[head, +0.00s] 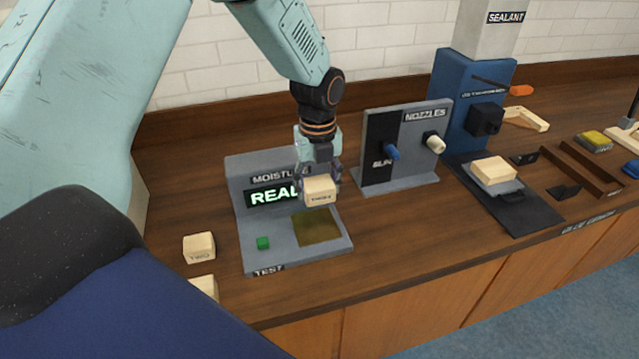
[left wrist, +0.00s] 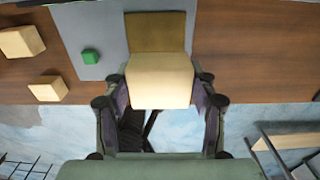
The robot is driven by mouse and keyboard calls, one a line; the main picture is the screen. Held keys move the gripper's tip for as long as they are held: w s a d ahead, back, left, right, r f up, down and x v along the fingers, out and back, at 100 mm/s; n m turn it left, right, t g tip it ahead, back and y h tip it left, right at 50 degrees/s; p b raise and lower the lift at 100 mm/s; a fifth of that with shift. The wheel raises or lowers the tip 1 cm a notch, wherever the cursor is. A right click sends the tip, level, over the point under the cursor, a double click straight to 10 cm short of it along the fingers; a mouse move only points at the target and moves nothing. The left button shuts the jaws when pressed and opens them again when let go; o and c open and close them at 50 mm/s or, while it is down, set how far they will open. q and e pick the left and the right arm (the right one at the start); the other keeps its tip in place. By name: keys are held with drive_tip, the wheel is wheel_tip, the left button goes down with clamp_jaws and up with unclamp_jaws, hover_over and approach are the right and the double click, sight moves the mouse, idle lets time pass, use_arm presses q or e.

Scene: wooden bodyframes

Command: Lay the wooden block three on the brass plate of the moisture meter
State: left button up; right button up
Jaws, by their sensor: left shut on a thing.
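Wooden block three (head: 320,191), a pale block with dark lettering on its front, is held in my left gripper (head: 318,180). The gripper is shut on it, with a finger on each side, as the left wrist view also shows for the block (left wrist: 160,80). The block is above the moisture meter (head: 290,250), near the back edge of the brass plate (head: 318,230). In the left wrist view the brass plate (left wrist: 156,32) shows bare beyond the block. The block appears apart from the plate. My right gripper is not in view.
The meter has a lit display (head: 272,195) and a green button (head: 263,243). Block two (head: 199,247) and another block (head: 205,287) lie to its left. A nozzle stand (head: 400,145) is close on the right, with a blue machine (head: 470,105) beyond it.

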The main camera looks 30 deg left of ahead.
sight(316, 224)
use_arm(q)
drive_tip(key=shift+s+a+f+b, duration=0.35)
drive_tip(key=shift+a+f+b, duration=0.15)
drive_tip(key=shift+f, duration=0.05)
drive_tip(key=shift+a+f+b, duration=0.1)
drive_tip(key=shift+f+b, duration=0.2)
drive_tip(key=f+b, duration=0.1)
drive_tip(key=d+f+b, duration=0.1)
drive_tip(key=f, duration=0.1)
drive_tip(key=shift+w+b, duration=0.15)
drive_tip(key=shift+b, duration=0.25)
drive_tip(key=shift+a+f+b, duration=0.1)
drive_tip(key=shift+f+b, duration=0.25)
drive_tip(key=shift+b, duration=0.05)
drive_tip(key=shift+a+f, duration=0.3)
drive_tip(key=shift+f, duration=0.6)
drive_tip(key=shift+d+f+b, duration=0.3)
drive_tip(key=shift+f+b, duration=0.05)
drive_tip(key=shift+f, duration=0.2)
drive_tip(key=shift+a, duration=0.25)
